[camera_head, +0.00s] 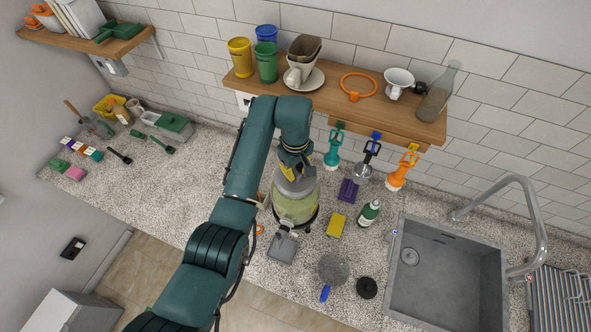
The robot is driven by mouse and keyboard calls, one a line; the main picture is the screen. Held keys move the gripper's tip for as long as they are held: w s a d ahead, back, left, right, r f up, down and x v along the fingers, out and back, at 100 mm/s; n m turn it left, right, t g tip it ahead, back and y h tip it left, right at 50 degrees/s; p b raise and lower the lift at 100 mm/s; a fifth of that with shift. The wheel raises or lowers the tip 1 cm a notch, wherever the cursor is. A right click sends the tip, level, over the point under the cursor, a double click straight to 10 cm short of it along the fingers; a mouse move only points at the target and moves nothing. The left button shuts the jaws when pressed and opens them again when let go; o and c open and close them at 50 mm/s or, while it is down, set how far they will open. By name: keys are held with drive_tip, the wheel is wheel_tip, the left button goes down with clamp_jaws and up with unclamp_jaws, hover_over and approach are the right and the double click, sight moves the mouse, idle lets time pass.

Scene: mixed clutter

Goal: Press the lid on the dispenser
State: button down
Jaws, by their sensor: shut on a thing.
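The dispenser (293,210) is a rounded, see-through container with a greenish body, standing on the speckled counter. A grey lid (299,187) is at its top, directly under my gripper (295,172). My gripper points down and is shut on the lid; its fingertips are mostly hidden by my wrist. The lid looks level and close to the dispenser's rim. I cannot tell whether it is fully seated. A grey flat piece (283,247) lies in front of the dispenser, below its spout.
A yellow sponge (336,224), purple block (348,191) and green bottle (369,213) stand right of the dispenser. A strainer (333,269) and black disc (367,288) lie in front, near the sink (440,282).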

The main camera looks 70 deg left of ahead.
drive_tip(key=shift+f, duration=0.6)
idle(0.3)
drive_tip(key=c, duration=1.1)
unclamp_jaws()
drive_tip(key=shift+o, duration=0.2)
wheel_tip(320, 180, up, 12)
